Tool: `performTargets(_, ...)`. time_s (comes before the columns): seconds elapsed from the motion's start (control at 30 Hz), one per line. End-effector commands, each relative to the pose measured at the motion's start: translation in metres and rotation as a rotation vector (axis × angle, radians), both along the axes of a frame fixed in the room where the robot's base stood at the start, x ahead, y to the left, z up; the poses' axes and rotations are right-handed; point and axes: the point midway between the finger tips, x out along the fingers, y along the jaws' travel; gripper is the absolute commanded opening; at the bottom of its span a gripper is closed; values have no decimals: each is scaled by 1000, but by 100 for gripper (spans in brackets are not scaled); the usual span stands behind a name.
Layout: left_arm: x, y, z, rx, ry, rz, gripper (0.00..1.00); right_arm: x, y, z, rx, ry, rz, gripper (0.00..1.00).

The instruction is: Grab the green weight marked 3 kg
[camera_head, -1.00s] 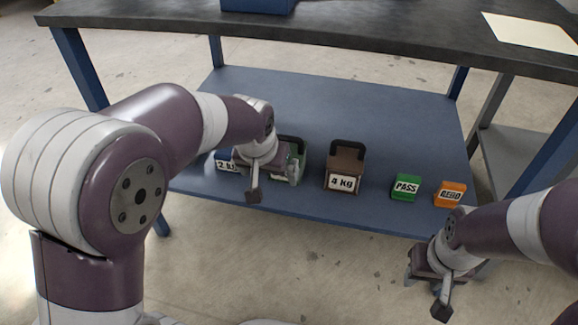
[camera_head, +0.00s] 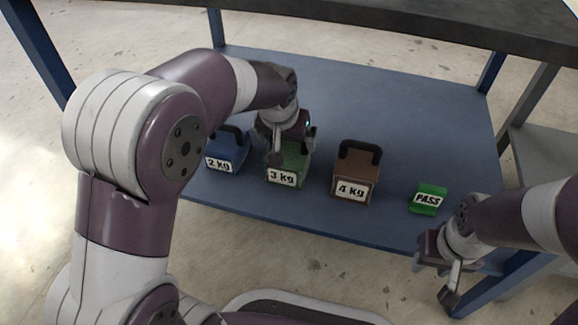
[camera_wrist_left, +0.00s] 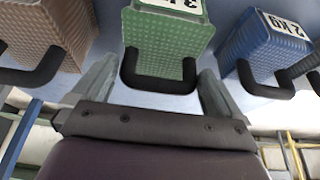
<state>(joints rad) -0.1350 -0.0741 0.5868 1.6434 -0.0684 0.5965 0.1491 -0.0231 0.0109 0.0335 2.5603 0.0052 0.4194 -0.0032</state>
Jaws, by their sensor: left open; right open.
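The green weight marked 3 kg (camera_head: 284,171) stands on the blue lower shelf (camera_head: 410,110) between a blue and a brown weight. My left gripper (camera_head: 290,145) is over its top in the head view and hides its handle there. In the left wrist view the green weight (camera_wrist_left: 167,48) is straight ahead, with its black handle (camera_wrist_left: 158,86) toward me. The open fingers of my left gripper (camera_wrist_left: 152,88) lie on either side of that handle, with gaps visible. My right gripper (camera_head: 440,270) is open and empty near the shelf's front right corner.
The blue 2 kg weight (camera_head: 226,160) stands close on the left and the brown 4 kg weight (camera_head: 355,175) on the right. A green PASS block (camera_head: 428,199) sits further right. The dark tabletop (camera_head: 400,25) overhangs the back of the shelf.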

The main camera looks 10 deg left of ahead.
Motion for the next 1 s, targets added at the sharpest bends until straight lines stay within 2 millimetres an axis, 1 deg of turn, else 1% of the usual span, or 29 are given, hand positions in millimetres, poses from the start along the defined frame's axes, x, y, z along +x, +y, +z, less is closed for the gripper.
performTargets(0.03, 3, 0, -10, 0, -1, 0, 100, 0, 0, -9, 0, 0, 0, 43)
performTargets(0.23, 3, 0, -6, 0, -1, 0, 100, 0, 0, -5, 0, -1, 0, 43)
performTargets(0.27, 3, 0, -6, 0, -1, 0, 90, 0, 0, -5, 0, -1, 0, 43)
performTargets(0.3, 3, 0, -6, 0, -1, 0, 77, 0, 0, -5, 0, -1, 0, 43)
performTargets(0.37, 3, 0, -6, 0, -1, 1, 58, 0, 0, -5, 0, -1, 0, 43)
performTargets(0.4, 3, 0, -6, 0, -1, 1, 45, 0, 0, -5, 0, -1, 0, 43)
performTargets(0.47, 3, 0, -6, 0, -1, 1, 25, 0, 0, -5, 0, -1, 0, 43)
performTargets(0.5, 3, 0, -6, 0, -1, 1, 12, 0, 0, -5, 0, -1, 0, 43)
performTargets(0.53, 6, -1, 2, -3, -19, 0, 9, 0, 0, -4, 0, -1, 0, 43)
performTargets(0.8, 6, -1, 3, -3, -18, 0, 9, 0, 0, -2, 0, -1, 0, 43)
performTargets(1.0, 6, -1, 16, -3, -18, 0, 9, 0, 0, 12, 0, -1, 0, 43)
